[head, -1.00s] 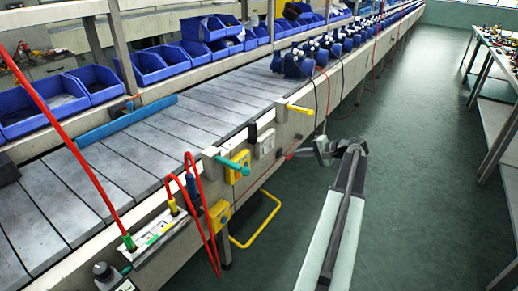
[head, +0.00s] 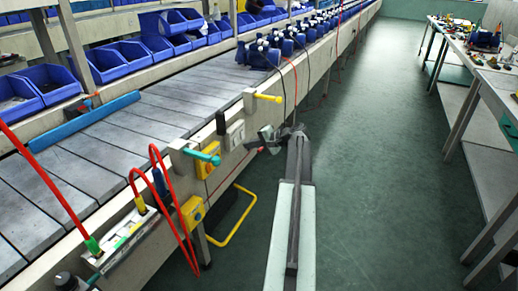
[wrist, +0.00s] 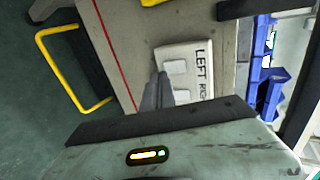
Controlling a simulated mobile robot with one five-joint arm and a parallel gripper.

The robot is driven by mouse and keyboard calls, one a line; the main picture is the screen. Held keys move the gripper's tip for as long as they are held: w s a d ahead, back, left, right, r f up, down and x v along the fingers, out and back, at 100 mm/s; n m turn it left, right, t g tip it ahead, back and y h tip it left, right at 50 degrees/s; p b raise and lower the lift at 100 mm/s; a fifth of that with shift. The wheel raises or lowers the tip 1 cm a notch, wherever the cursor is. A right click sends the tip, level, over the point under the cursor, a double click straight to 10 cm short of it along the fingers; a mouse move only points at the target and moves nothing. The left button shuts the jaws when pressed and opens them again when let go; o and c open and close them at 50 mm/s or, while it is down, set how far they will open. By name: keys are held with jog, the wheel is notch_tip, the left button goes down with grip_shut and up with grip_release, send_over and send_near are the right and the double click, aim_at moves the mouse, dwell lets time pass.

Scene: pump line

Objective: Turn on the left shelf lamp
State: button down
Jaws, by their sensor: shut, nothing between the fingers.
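A white switch plate (wrist: 187,68) with two pale rockers is fixed to the beige side rail of the line. Black lettering on it reads LEFT, by the upper rocker (wrist: 175,66), and RIGHT, by the lower rocker (wrist: 181,97). The plate also shows in the head view (head: 235,135). My gripper (wrist: 161,88) is shut and empty, its tips by the plate's left edge near the rockers. I cannot tell whether they touch. In the head view my gripper (head: 265,139) is right of the plate. I cannot identify a shelf lamp in either view.
A yellow handle (head: 268,97), a teal handle (head: 205,156) and a yellow box (head: 193,212) jut from the rail. A yellow hoop (head: 235,220) sits low beside the line. Red cables (head: 165,190) loop nearby. The green floor (head: 375,180) is clear up to the right-hand benches.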

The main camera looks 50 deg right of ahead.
aim_at(236, 145)
jog(key=shift+w+a+f, duration=0.15)
jog(key=shift+w+a, duration=0.05)
jog(key=shift+w, duration=0.6)
jog(key=shift+w+a+f, duration=0.1)
jog(key=shift+w+a, duration=0.05)
jog(key=shift+w, duration=0.6)
jog(key=shift+a, duration=0.1)
jog(key=shift+w+a+f+b, duration=0.15)
jog(key=shift+w+b, duration=0.05)
jog(key=shift+b, duration=0.3)
jog(key=shift+s+d, duration=0.15)
jog(key=shift+d, duration=0.1)
jog(key=shift+r, duration=0.25)
